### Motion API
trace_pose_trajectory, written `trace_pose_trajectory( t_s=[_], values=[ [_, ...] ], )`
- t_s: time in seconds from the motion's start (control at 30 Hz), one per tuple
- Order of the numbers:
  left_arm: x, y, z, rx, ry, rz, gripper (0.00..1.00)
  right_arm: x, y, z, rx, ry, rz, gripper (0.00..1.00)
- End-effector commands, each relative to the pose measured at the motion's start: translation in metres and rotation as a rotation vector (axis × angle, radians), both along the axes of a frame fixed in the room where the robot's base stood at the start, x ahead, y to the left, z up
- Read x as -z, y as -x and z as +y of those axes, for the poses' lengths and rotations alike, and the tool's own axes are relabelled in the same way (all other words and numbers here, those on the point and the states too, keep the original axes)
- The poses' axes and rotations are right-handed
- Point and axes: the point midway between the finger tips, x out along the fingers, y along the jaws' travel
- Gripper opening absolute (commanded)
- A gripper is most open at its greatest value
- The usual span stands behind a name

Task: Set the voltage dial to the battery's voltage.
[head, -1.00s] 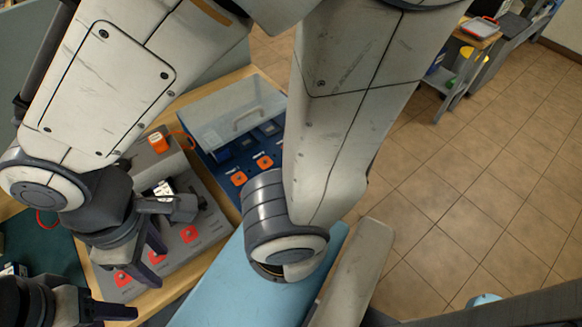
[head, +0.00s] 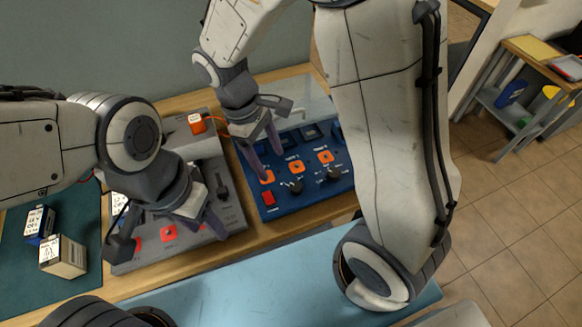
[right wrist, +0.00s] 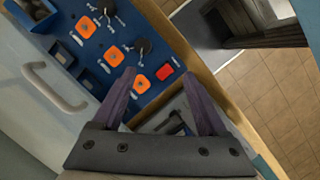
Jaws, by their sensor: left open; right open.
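Two battery-like boxes with printed labels, one blue and white (head: 40,222) and one pale (head: 63,257), stand on the green mat at the left; their print is too small to read. Black knobs (head: 296,187) (head: 334,174) are on the blue panel (head: 290,207); I cannot tell which is the voltage dial. A knob also shows in the right wrist view (right wrist: 142,46). My right gripper (head: 269,165) is open and empty over the blue panel's left part, by an orange square and a red switch (right wrist: 165,72). My left gripper (head: 166,236) is open over the grey unit (head: 233,215), partly hiding it.
An orange block (head: 197,122) with a cable sits on the grey unit's back. A clear cover with a handle (right wrist: 55,88) is beside the knobs. A light blue surface (head: 250,272) lies in front. A shelf cart (head: 520,95) stands at the right.

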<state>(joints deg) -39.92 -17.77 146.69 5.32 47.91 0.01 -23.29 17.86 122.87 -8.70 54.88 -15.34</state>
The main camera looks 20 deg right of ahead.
Motion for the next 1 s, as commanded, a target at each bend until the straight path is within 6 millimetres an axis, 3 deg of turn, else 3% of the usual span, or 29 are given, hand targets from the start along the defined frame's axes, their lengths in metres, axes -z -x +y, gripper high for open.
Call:
trace_pose_trajectory(
  t_s=[0.03,0.1,0.27,0.8,1.0],
  values=[
    [0.003,0.0,0.0,0.0,0.0,0.0,0.5,0.015,-0.01,-0.009,-0.007,0.021,0.03,0.76],
    [0.005,0.0,0.0,0.0,0.0,0.0,0.5,0.026,-0.02,-0.018,-0.021,0.04,0.056,0.76],
    [0.005,0.0,0.0,0.0,0.0,0.0,0.5,0.039,-0.028,-0.029,-0.038,0.059,0.085,0.76],
    [-0.004,0.0,0.0,0.0,0.0,0.0,0.5,0.119,-0.004,-0.054,-0.038,0.059,0.088,0.76],
    [-0.005,0.0,0.0,0.0,0.0,0.0,0.5,0.132,-0.001,-0.058,-0.037,0.057,0.085,0.76]
  ],
)
